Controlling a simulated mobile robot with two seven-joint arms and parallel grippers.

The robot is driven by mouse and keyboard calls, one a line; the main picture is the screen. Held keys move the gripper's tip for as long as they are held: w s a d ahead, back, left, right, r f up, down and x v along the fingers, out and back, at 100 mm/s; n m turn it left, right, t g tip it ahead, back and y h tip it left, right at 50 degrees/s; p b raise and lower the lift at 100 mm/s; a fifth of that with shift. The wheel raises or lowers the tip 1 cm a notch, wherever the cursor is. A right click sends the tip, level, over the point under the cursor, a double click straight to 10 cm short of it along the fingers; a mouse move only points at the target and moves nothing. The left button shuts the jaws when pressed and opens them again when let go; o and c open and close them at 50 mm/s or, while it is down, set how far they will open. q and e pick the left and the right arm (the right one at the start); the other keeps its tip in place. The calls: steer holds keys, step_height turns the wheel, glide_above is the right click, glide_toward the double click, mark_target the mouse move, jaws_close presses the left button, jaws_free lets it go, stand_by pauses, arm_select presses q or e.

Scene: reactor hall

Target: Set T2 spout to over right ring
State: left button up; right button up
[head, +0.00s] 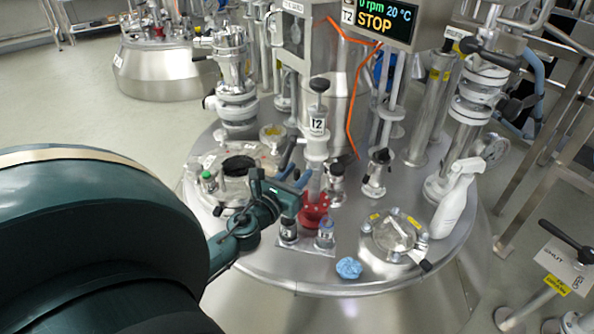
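The T2 unit (317,125) stands upright on the steel vessel lid, with a white T2 label and a black knob on top. A blue lever (298,177) shows beside its column. A red part (314,211) sits low at its foot. I cannot make out separate rings or the spout's exact direction. My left gripper (282,197) is beside the blue lever, left of the red part; its fingers are too small and overlapped to judge.
A left hatch (238,170) lies behind my arm. An orange cable (350,100) hangs behind T2. A display (380,22) reads STOP.

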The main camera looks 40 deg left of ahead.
arm_select(q)
steer(key=shift+w+a, duration=0.1)
steer(key=shift+w, duration=0.2)
steer(key=shift+c, duration=0.4)
jaws_close()
